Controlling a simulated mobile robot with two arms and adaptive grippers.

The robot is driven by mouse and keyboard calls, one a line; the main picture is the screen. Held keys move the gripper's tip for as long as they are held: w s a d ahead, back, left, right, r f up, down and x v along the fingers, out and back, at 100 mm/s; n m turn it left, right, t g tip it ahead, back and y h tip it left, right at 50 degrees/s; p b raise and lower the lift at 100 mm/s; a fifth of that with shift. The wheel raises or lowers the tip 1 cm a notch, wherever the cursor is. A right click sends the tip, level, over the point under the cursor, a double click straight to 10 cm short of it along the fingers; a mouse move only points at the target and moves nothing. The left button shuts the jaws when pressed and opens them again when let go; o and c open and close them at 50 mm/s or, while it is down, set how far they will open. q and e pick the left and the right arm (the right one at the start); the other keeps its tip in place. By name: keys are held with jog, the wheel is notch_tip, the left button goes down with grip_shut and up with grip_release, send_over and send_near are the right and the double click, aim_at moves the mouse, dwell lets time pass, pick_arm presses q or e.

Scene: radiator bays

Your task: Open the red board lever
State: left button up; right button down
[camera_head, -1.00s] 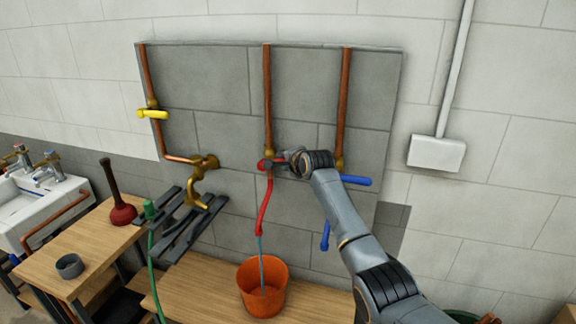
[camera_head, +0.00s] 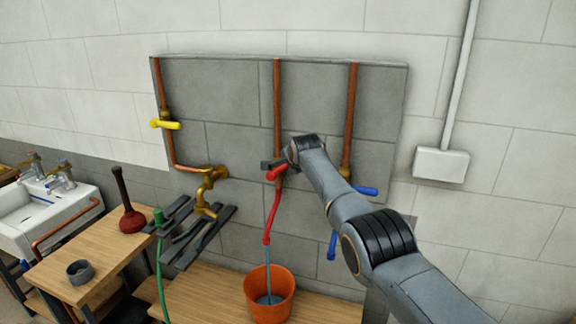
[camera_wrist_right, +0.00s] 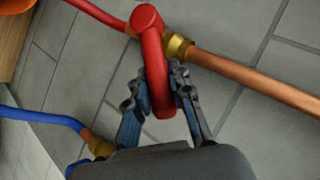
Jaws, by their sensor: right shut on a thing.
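The red lever (camera_head: 277,173) is on the valve of the middle copper pipe on the grey wall board. My right gripper (camera_head: 275,165) reaches it from the right. In the right wrist view the lever (camera_wrist_right: 155,70) passes between the two fingers of the gripper (camera_wrist_right: 160,80), which is shut on it. The lever there stands across the line of the copper pipe, beside a brass fitting. A red spout (camera_head: 273,215) hangs below the valve. A thin bluish stream (camera_head: 268,256) runs from it into an orange bucket (camera_head: 256,288). My left gripper is out of view.
A yellow lever (camera_head: 165,125), a brass tap (camera_head: 212,178) and a blue lever (camera_head: 368,190) are also on the board (camera_head: 232,95). A dark slatted rack (camera_head: 200,238) is under the tap. A plunger (camera_head: 130,215) and grey cup (camera_head: 79,271) stand on the left bench.

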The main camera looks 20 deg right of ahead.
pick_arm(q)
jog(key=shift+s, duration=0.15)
pick_arm(e)
jog(key=c, duration=1.2)
grip_release()
jog(key=shift+o, duration=0.2)
jog(key=shift+s+r, duration=0.3)
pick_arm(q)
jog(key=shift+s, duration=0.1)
pick_arm(e)
jog(key=v, duration=1.1)
jog(key=shift+f, duration=0.15)
